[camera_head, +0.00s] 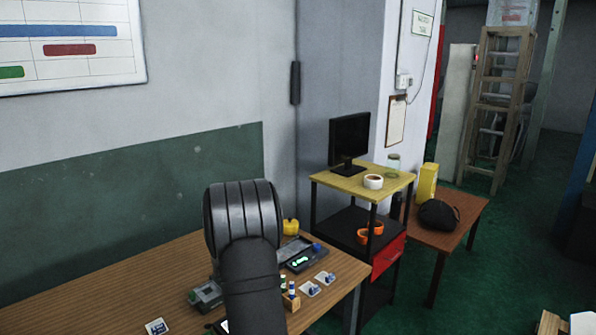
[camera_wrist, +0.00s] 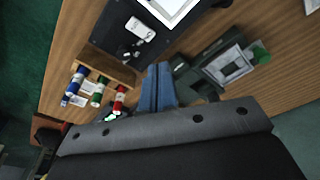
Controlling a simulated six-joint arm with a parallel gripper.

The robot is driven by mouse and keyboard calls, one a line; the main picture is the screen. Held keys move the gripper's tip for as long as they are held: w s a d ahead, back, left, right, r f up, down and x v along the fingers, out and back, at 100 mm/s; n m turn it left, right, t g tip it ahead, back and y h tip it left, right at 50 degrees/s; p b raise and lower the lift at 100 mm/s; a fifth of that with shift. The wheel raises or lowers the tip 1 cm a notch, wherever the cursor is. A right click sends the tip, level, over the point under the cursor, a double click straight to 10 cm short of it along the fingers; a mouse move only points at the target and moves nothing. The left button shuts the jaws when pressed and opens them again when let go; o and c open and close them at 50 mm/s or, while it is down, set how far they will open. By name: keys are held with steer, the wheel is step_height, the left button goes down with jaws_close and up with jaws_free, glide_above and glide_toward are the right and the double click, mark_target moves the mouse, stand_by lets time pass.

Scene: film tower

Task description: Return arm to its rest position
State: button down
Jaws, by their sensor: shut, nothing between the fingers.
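My arm rises over the wooden table (camera_head: 150,275) in the head view, with its dark rounded link in front of the table's middle. My gripper is hidden in that view. In the wrist view my gripper (camera_wrist: 158,80) shows as two blue-grey fingers close together, shut and empty, above the wooden tabletop (camera_wrist: 225,30). Red, green and blue film rolls (camera_wrist: 97,91) are in or beside a small wooden holder (camera_wrist: 108,66) to the left of the fingers. A dark grey device (camera_wrist: 225,68) is to their right.
A dark tray (camera_head: 298,253) and a yellow object (camera_head: 290,227) stand right of my arm. White cards with blue items (camera_head: 318,284) lie near the table's right side. A shelf cart (camera_head: 345,215) stands beyond it. Bare tabletop lies to the left.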

steer(key=a+f+m+h, duration=0.1)
steer(key=a+f+m, duration=0.1)
steer(key=a, duration=0.4)
steer(key=a+f+m+h, duration=0.1)
steer(key=a+f+m, duration=0.2)
steer(key=a, duration=0.3)
steer(key=shift+s+a+m+t, duration=0.3)
steer(key=shift+s+a+m, duration=0.1)
steer(key=shift+m, duration=0.2)
steer(key=c, duration=2.2)
jaws_free()
